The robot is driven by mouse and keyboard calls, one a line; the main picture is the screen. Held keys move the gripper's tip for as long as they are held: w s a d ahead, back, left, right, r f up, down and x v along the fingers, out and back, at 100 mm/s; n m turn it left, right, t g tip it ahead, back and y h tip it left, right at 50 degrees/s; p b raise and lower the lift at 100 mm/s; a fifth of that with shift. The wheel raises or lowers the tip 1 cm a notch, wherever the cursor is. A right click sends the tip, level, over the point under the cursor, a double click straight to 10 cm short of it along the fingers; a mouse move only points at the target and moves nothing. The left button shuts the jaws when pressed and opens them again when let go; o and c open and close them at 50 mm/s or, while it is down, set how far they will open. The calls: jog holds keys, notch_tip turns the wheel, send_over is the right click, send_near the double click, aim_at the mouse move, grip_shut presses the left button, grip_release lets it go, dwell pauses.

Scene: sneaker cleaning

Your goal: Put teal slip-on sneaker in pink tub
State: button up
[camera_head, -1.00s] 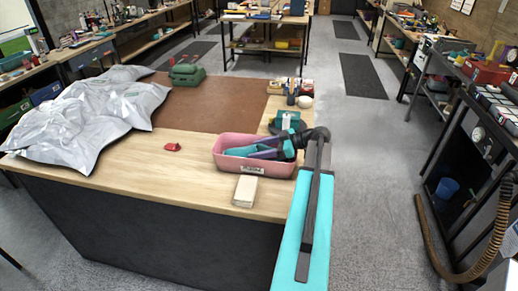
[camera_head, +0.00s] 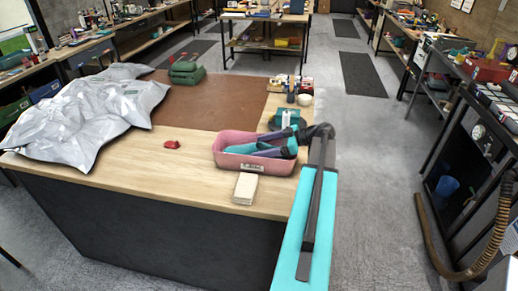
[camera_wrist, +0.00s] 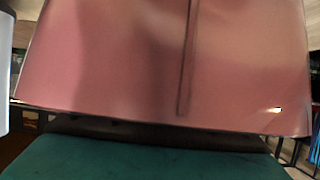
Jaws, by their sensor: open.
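The pink tub (camera_head: 226,163) stands on the table near its front right. Bright teal and purple lengths lie across its opening; I cannot tell whether they are contents or my arm. A darker teal shape with a white patch (camera_head: 288,118) is just behind the tub; it may be the teal slip-on sneaker. My arm comes in from the right, bending near the tub's right end. My gripper is open; its fingertips cannot be picked out. In the wrist view the pink surface (camera_wrist: 110,60) fills the upper part, and a blurred dark teal surface (camera_wrist: 150,160) lies below.
A pale box (camera_head: 246,188) stands in front of the tub. A small red item (camera_head: 172,144) lies to the left. Grey plastic bags (camera_head: 85,115) cover the table's left end. A green item (camera_head: 187,70) is at the back. The brown mat (camera_head: 215,100) is mostly clear.

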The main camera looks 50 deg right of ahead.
jog(key=b+v, duration=0.3)
jog(key=v, duration=0.5)
jog(key=shift+s+d, duration=0.25)
jog(key=shift+s, duration=0.1)
jog(key=shift+s+d+r+b, duration=0.35)
jog(key=shift+s+r, duration=0.1)
jog(key=shift+s, duration=0.15)
